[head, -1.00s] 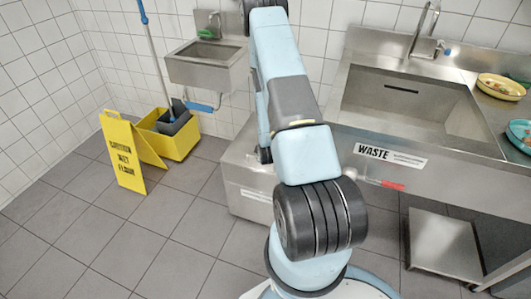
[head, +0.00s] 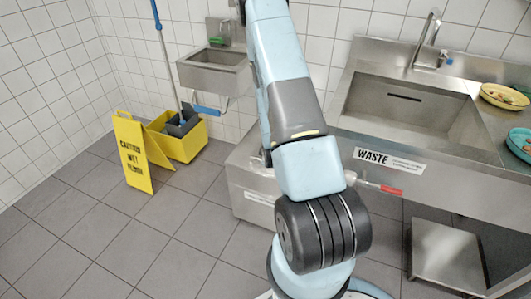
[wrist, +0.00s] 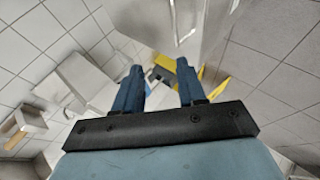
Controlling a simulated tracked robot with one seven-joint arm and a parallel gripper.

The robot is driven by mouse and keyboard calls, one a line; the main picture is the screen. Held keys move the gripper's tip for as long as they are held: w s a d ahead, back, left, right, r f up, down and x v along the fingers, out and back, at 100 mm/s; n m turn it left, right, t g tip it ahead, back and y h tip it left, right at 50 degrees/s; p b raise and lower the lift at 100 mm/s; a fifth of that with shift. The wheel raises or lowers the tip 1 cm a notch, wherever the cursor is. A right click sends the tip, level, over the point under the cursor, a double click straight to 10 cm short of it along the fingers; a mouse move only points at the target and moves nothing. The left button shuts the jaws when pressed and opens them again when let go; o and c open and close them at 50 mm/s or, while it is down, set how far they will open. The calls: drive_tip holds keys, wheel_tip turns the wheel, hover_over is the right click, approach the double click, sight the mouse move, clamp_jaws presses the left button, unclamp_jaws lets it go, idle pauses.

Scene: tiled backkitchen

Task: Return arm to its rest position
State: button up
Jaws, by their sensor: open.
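My arm rises through the middle of the head view, its upper part passing out at the top edge. My gripper is out of frame there. In the wrist view my gripper (wrist: 160,88) shows its two blue fingers wide apart with nothing between them. It hangs in open air and touches nothing that I can see. Beyond the fingers, small and far off, are yellow things on the floor.
A steel sink counter (head: 400,150) marked WASTE stands to the right, with a yellow dish (head: 503,97) and a teal dish (head: 519,145) on it. A yellow wet-floor sign (head: 132,155), a mop bucket (head: 185,142) and a small wall sink (head: 214,72) are at the left. Floor at left is clear.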

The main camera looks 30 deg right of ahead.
drive_tip(key=shift+r, duration=0.1)
drive_tip(key=a+r+m+g+y, duration=0.15)
drive_tip(key=a+r, duration=0.35)
drive_tip(key=r, duration=0.9)
drive_tip(key=a+r+m+y, duration=0.1)
drive_tip(key=a+r+m, duration=0.25)
drive_tip(key=r, duration=1.05)
drive_tip(key=s+a+r+m+g, duration=0.1)
drive_tip(key=s+a+r, duration=0.3)
drive_tip(key=s+r, duration=0.5)
drive_tip(key=s+a+r+m+g+y, duration=0.1)
drive_tip(key=s+a+r+m, duration=0.2)
drive_tip(key=s+r, duration=0.6)
drive_tip(key=s+a, duration=0.2)
drive_tip(key=s, duration=0.4)
drive_tip(key=shift+s+r, duration=0.3)
drive_tip(key=shift+s, duration=0.1)
